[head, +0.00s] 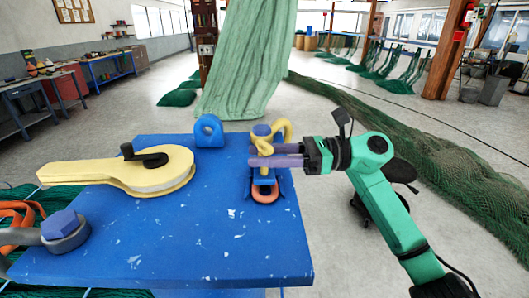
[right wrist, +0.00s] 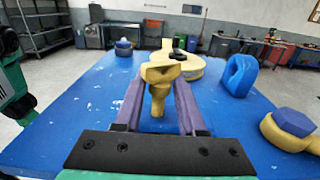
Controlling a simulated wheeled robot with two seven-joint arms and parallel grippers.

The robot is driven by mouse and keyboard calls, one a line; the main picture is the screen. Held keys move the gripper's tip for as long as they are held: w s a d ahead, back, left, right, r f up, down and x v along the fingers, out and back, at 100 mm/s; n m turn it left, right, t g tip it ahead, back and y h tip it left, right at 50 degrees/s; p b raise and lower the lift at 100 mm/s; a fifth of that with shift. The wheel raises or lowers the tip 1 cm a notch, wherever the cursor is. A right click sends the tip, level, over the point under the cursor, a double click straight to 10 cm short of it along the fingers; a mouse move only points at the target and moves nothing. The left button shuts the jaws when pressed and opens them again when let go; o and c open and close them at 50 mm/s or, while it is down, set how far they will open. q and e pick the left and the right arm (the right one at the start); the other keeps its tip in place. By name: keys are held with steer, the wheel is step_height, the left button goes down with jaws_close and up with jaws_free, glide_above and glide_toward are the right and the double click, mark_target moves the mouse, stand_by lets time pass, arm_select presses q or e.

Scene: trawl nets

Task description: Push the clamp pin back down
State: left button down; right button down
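A yellow pin (head: 262,130) with a wide head stands upright in a blue bracket (head: 285,183) near the table's right edge. Its head shows above my right gripper's purple fingers, and its stem goes down between them. My right gripper (head: 262,155) is open around the stem. In the right wrist view the pin (right wrist: 159,98) has a visible gap to the finger on each side. The pin's lower end is partly hidden by the bracket and an orange ring (head: 266,196). My left gripper is not in view.
A yellow flat block with a black knob (head: 152,157) lies on the blue table (head: 200,245). A blue lug (head: 209,131) stands at the back edge. A yellow curved piece (head: 284,128) is close behind the pin. A blue hex bolt (head: 60,224) sits front left. The table's front middle is clear.

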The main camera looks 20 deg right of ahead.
steer(key=shift+d+r, duration=0.15)
steer(key=shift+r, duration=0.4)
stand_by(0.8)
step_height(320, 180, down, 4)
steer(key=b, duration=0.4)
steer(key=shift+b, duration=0.35)
steer(key=shift+r, duration=0.2)
steer(key=c, duration=0.6)
jaws_free()
steer(key=shift+c, duration=0.2)
steer(key=shift+f, duration=0.1)
